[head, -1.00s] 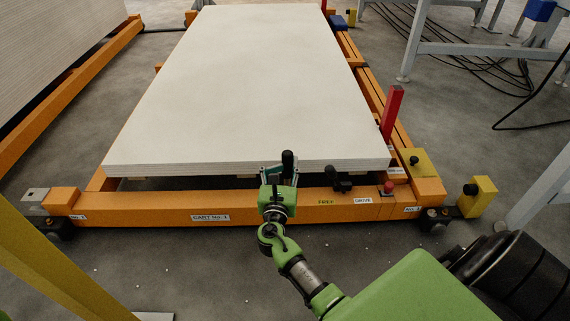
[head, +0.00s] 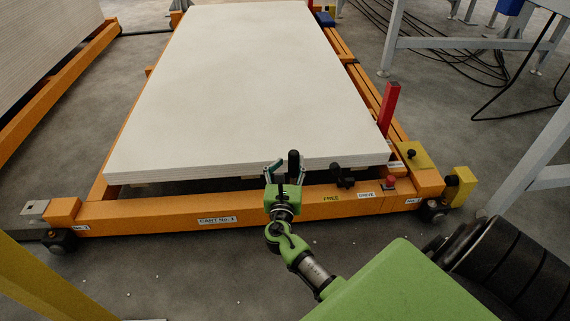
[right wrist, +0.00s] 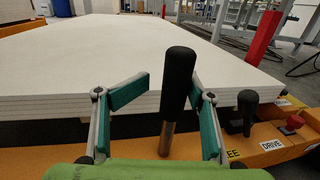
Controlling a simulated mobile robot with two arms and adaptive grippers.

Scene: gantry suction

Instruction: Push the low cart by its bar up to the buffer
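The low orange cart (head: 160,213), labelled CART No. 1, carries a stack of pale boards (head: 230,80). An upright black-gripped handle (head: 293,160) stands at its front beam; the right wrist view shows the handle (right wrist: 178,85) on a metal stem. My right gripper (head: 286,168) is over the front beam. In the right wrist view its green-padded fingers (right wrist: 165,105) are spread, one on each side of the handle, with gaps visible. My left gripper is out of view. I cannot pick out the buffer.
A black lever (head: 342,176) between FREE and DRIVE labels and a red button (head: 389,182) are right of the handle. A red post (head: 389,108) rises at the cart's right side. Another board stack (head: 50,40) stands left. Cables (head: 440,45) lie on the floor at right.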

